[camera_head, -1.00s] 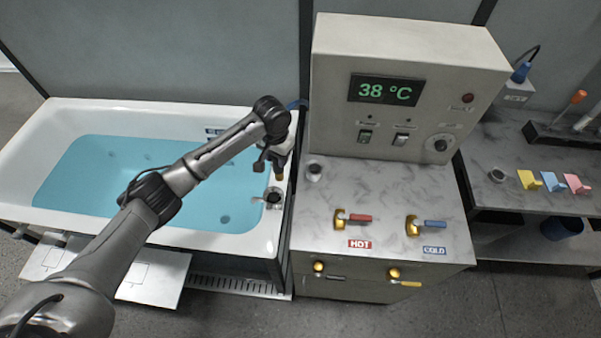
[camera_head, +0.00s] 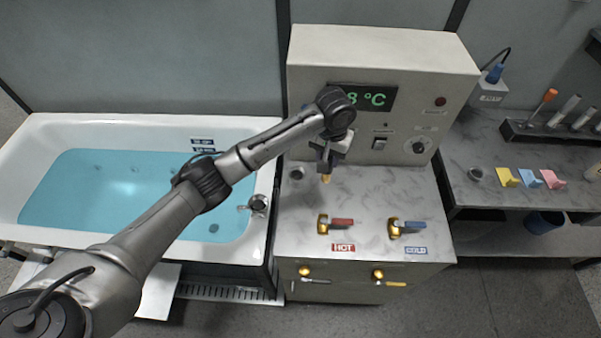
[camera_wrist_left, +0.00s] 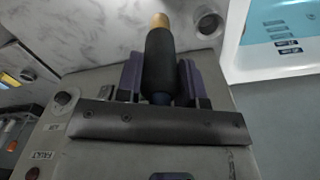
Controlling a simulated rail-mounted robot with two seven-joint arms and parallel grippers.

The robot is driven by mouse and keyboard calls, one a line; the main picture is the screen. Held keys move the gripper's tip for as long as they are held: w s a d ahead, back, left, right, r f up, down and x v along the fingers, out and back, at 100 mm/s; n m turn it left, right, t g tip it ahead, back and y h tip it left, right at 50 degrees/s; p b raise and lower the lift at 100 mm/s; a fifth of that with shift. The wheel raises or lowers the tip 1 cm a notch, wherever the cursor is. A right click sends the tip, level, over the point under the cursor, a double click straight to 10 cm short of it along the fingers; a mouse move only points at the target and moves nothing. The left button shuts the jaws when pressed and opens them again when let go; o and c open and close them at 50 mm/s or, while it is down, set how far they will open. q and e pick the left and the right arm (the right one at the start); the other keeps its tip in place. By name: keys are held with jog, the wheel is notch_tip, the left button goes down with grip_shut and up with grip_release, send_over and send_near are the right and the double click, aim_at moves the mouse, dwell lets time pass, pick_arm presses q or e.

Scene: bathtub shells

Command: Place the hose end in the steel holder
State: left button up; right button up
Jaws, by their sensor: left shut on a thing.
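My left gripper (camera_head: 326,160) is shut on the hose end (camera_head: 326,179), above the marble counter in front of the control box. In the left wrist view the hose end (camera_wrist_left: 160,60) is a black grip with a brass tip, between the purple fingers of the gripper (camera_wrist_left: 160,80). A round steel holder (camera_head: 297,174) stands on the counter just left of the hose end; it also shows in the left wrist view (camera_wrist_left: 208,24), beside the tip and apart from it. The hose itself is mostly hidden. My right gripper is not in view.
The filled bathtub (camera_head: 120,125) lies to the left, with a round metal fitting (camera_head: 259,204) on its rim. The control box (camera_head: 380,60) rises behind the counter. Hot (camera_head: 336,222) and cold (camera_head: 406,227) valves stand at the counter front. A shelf (camera_head: 500,210) is at right.

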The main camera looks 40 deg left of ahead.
pick_arm(q)
jog(key=a+f, duration=1)
jog(key=shift+a+f, duration=0.2)
jog(key=shift+a, duration=0.2)
jog(key=shift+s+f, duration=0.1)
jog(key=shift+f, duration=0.05)
jog(key=o, duration=1)
notch_tip(320, 180, up, 12)
jog(key=shift+r, duration=0.15)
